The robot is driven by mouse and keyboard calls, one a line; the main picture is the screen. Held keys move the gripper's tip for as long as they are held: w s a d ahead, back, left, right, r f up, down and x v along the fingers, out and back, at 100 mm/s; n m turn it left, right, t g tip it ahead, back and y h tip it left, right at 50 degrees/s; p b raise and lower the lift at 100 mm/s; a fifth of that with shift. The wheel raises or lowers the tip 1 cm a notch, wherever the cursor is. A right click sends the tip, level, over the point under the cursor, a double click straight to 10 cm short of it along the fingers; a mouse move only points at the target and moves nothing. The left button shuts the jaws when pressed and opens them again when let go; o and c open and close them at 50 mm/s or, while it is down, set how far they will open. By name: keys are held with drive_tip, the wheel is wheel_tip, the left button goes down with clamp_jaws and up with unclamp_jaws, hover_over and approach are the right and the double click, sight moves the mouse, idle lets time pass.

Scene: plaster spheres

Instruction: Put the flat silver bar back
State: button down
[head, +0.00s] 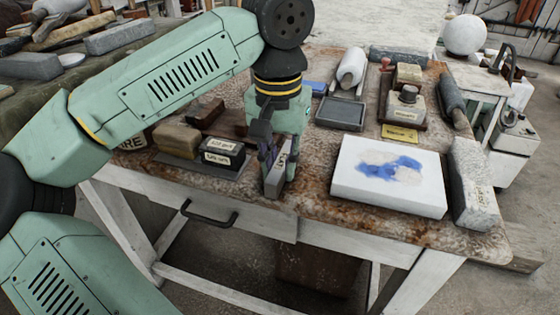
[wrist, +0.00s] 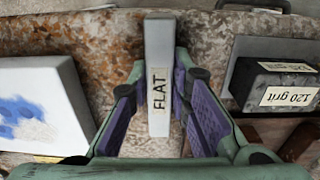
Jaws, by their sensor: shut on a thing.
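The flat silver bar (wrist: 157,110) is a long pale grey bar with a "FLAT" label, and it shows between my gripper's purple-padded fingers in the wrist view. My gripper (wrist: 160,72) is shut on it. In the head view the bar (head: 277,180) hangs upright or tilted under my gripper (head: 276,155), at the front edge of the worktable (head: 325,200). Whether its lower end touches the table cannot be told. The fingers hide part of it.
Left of the bar stands a dark grit block (head: 222,153), with a brown block (head: 177,139) beyond it. Right is a white slab with blue stains (head: 385,175), then a rough grey stone (head: 472,185). A dark tray (head: 341,113) lies behind. Bare tabletop shows between bar and slab.

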sight(279, 164)
drive_tip(key=c, duration=1.5)
unclamp_jaws()
wheel_tip(279, 164, up, 12)
drive_tip(key=shift+a+r+p, duration=0.1)
drive_tip(key=shift+r+p, duration=0.05)
drive_tip(key=shift+p, duration=0.6)
